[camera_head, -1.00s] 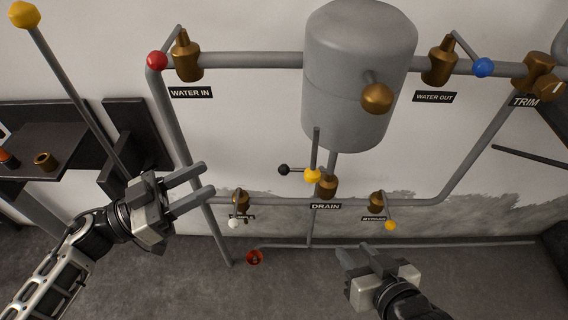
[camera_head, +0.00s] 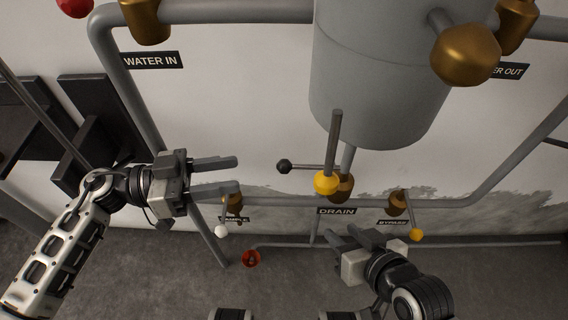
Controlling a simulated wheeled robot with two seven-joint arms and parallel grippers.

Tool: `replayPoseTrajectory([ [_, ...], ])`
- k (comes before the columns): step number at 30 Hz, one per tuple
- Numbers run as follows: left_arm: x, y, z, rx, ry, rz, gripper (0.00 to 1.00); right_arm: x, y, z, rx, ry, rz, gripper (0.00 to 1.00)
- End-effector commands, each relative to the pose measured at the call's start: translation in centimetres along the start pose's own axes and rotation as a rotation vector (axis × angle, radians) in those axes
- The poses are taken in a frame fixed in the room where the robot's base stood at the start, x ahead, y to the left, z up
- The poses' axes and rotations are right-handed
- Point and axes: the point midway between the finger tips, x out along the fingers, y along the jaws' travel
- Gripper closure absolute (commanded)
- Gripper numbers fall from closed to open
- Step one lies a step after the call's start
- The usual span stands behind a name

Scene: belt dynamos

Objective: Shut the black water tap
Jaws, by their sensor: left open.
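The black water tap shows as a black ball (camera_head: 284,166) on the left end of a thin, near-horizontal lever. The lever's right end meets the pipe under the grey tank, partly hidden behind a yellow-knobbed lever (camera_head: 327,184). My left gripper (camera_head: 238,174) is open and empty, left of the black ball at about its height in the picture. Its two fingers point right towards the ball, with a visible gap to it. My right gripper (camera_head: 339,235) is low, below the DRAIN label, with its fingers apart and nothing seen between them.
The grey tank (camera_head: 380,80) hangs above right, with a large brass knob (camera_head: 465,55) in front. A brass valve with a white ball (camera_head: 222,231) sits just below my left fingers. The BYPASS valve (camera_head: 397,203) has a yellow ball. A red funnel-like cup (camera_head: 251,258) is near the floor.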

Motion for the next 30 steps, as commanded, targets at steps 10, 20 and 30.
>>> replayPoseTrajectory([
  [10, 7.5, 0.0, 0.0, 0.002, 0.005, 0.001, 0.58, 1.2, 0.0, 1.2, 0.001, -0.026, -0.011, 0.64],
  [20, 10.4, 0.0, 0.0, 0.0, 0.002, -0.001, 0.58, 1.6, 0.0, 1.6, 0.004, -0.039, -0.019, 0.64],
  [30, 10.5, 0.0, 0.0, 0.0, 0.001, -0.001, 0.77, 1.7, 0.0, 1.6, 0.003, -0.041, -0.02, 0.64],
])
